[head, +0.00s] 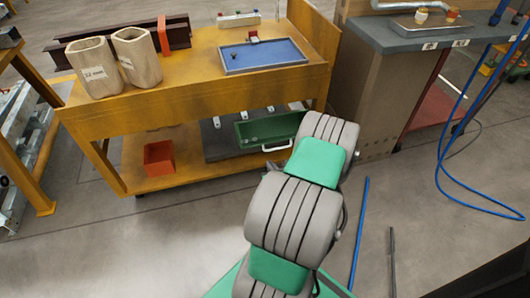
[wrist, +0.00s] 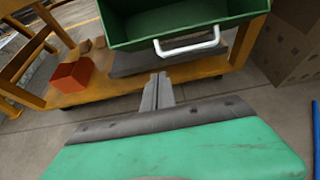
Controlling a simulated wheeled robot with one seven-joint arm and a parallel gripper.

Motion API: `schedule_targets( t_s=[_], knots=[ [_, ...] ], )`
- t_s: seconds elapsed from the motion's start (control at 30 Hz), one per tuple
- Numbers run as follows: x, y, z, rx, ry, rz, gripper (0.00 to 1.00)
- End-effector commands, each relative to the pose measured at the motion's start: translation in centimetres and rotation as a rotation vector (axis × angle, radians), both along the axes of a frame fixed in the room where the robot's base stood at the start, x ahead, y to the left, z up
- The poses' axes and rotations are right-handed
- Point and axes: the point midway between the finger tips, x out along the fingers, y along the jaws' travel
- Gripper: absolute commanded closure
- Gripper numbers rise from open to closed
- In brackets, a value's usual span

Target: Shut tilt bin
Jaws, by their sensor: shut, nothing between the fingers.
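The green tilt bin (head: 268,129) with a white bar handle (head: 277,147) hangs under the top of the yellow workbench, above its lower shelf. In the wrist view the bin (wrist: 130,30) is tipped outward with its inside showing, and its white handle (wrist: 188,44) is on its front face. My gripper (wrist: 160,78) is shut and empty. Its fingertips are below and a little left of the handle, apart from it in the picture. In the head view my gray and green arm reaches toward the bin and hides my gripper.
An orange-red box (head: 159,158) sits on the lower shelf (head: 190,174). A blue tray (head: 262,55) and two beige containers (head: 137,57) stand on the benchtop. A brown cabinet (head: 375,100) is at the right. Blue hose (head: 359,230) lies on the floor.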

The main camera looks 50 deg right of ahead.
Motion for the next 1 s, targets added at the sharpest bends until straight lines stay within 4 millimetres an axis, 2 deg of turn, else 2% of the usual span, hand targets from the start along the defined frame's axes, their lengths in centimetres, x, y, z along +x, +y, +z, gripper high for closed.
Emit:
schedule_targets(
  t_s=[0.03, 0.23, 0.3, 0.4, 0.6, 1.0],
  knots=[
    [1.1, -0.4, -0.9, -0.004, -0.001, 0.006, 1.00],
    [4.5, -2.4, -2.9, -0.004, 0.000, 0.007, 1.00],
    [5.2, -3.0, -1.2, -0.009, -0.002, 0.005, 1.00],
    [5.9, -3.4, -0.2, -0.005, 0.000, 0.004, 1.00],
    [6.5, -3.7, 0.7, -0.002, 0.002, 0.004, 1.00],
    [6.4, -3.8, 0.9, -0.002, 0.002, 0.003, 1.00]
  ],
)
